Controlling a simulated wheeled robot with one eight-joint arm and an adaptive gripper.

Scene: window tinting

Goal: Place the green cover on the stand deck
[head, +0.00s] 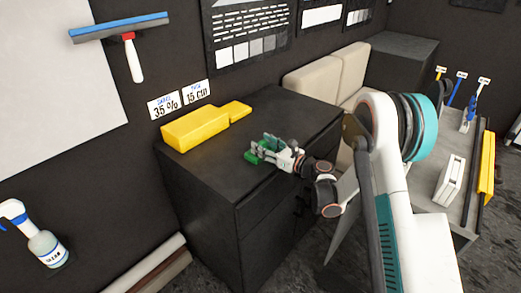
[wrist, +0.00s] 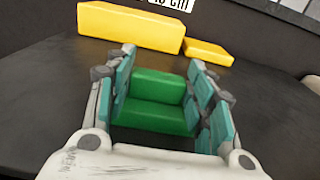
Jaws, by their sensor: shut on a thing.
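The green cover (wrist: 155,115) is a stepped block, with a raised far part and a lower near part, seen between the teal finger pads in the wrist view. My gripper (wrist: 162,62) is shut on it from both sides. In the head view the green cover (head: 252,156) shows small and partly hidden by my gripper (head: 268,147), over the dark cabinet top (head: 290,120). I cannot tell whether the cover touches that top. No part is clearly marked as the stand deck; the dark cabinet top is the flat surface below the cover.
A large yellow block (head: 195,130) and a smaller yellow block (head: 238,110) sit at the cabinet's back, against the wall. The cabinet top around my gripper is clear. A beige seat (head: 325,75) stands behind, and a tool cart (head: 455,160) stands at right.

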